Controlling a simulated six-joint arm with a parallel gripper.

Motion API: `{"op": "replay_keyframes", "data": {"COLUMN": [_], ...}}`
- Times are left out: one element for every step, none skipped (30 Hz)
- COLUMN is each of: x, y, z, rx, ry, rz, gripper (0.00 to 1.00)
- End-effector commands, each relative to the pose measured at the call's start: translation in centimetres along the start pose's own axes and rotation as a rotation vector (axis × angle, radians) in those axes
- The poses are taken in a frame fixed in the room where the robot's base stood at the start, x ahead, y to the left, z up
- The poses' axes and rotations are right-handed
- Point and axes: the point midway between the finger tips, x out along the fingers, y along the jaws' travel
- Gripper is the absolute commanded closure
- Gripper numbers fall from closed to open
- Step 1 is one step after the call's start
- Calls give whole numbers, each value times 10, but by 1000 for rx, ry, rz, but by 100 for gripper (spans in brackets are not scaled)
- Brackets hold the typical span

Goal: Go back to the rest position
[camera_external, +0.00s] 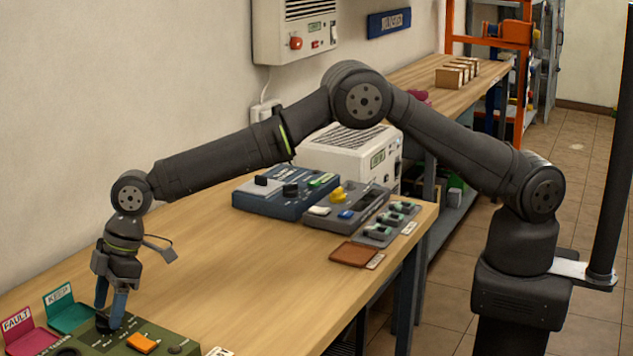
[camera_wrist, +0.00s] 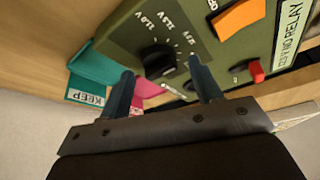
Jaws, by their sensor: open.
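My gripper (camera_external: 112,308) is at the lower left in the external view, low over the olive-green device (camera_external: 122,345), fingers pointing down. In the wrist view my gripper (camera_wrist: 160,68) is open, its two fingers apart with a black dial knob (camera_wrist: 158,59) showing between their tips. Voltage marks are printed around the knob. Whether the fingers touch the knob or stand just above it I cannot tell. The device also carries an orange rocker (camera_external: 143,343) and, in the wrist view, a red button (camera_wrist: 256,71). My arm is stretched out across the table.
A teal KEEP tray (camera_external: 68,313) and a pink FAULT tray (camera_external: 25,335) lie beside the device. A blue unit (camera_external: 285,195), a grey control box (camera_external: 345,208) and a white box (camera_external: 345,155) stand farther back. A brown pad (camera_external: 354,254) lies near the right edge. The middle tabletop (camera_external: 235,265) is clear.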

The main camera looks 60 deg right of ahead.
Motion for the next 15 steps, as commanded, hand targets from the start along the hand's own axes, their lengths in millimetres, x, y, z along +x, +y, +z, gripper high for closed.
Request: {"op": "replay_keyframes", "data": {"x": [0, 0, 0, 0, 0, 0, 0, 0, 0, 0, 0, 0, 0, 0, 0], "y": [-1, -2, -2, -2, -2, -2, -2, -2, -3, -3, -4, -4, -4, -4, -5], "z": [0, 0, 0, 0, 0, 0, 0, 0, 0, 0, 0, 0, 0, 0, -1], "rx": [25, 42, 65, 83, 100, 123, 140, 156, 178, 195, 211, 233, 249, 264, 286], "ry": [0, -1, -1, 0, 0, 0, -1, -1, -1, -1, -1, -1, -1, -1, 0], "rz": [11, 18, 27, 35, 43, 51, 58, 65, 74, 81, 88, 97, 103, 111, 119], "gripper": [41, 41, 41, 41, 41, 41, 41, 41, 41, 41, 41, 41, 41, 41, 41]}}
